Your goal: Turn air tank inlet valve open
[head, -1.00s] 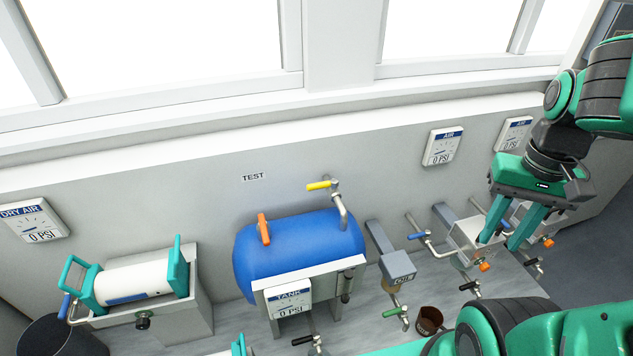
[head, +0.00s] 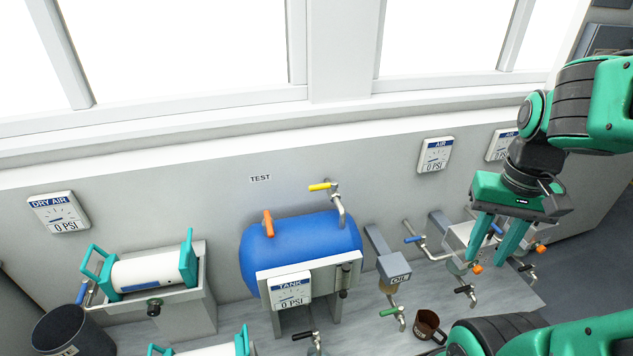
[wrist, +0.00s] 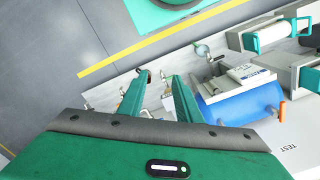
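The blue air tank (head: 305,240) stands on a bench against the wall, with a TANK gauge (head: 290,290) reading 0 PSI on its front. A yellow-handled valve (head: 319,187) sits on the pipe above its right end. An orange lever (head: 267,223) stands upright on its top left. A black-handled valve (head: 304,335) is below the tank. Which one is the inlet valve is not labelled. My gripper (head: 488,255) is open and empty, well right of the tank, with its fingers pointing down. The wrist view shows the tank (wrist: 240,105) right of my open fingers (wrist: 161,80).
Between tank and gripper are the OIL unit (head: 394,268), a blue-handled valve (head: 412,239), a green-handled valve (head: 390,311) and a brown cup (head: 427,324). Orange knobs (head: 477,268) lie near my fingers. A white cylinder (head: 150,272) is at left. The wall above the tank is mostly clear.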

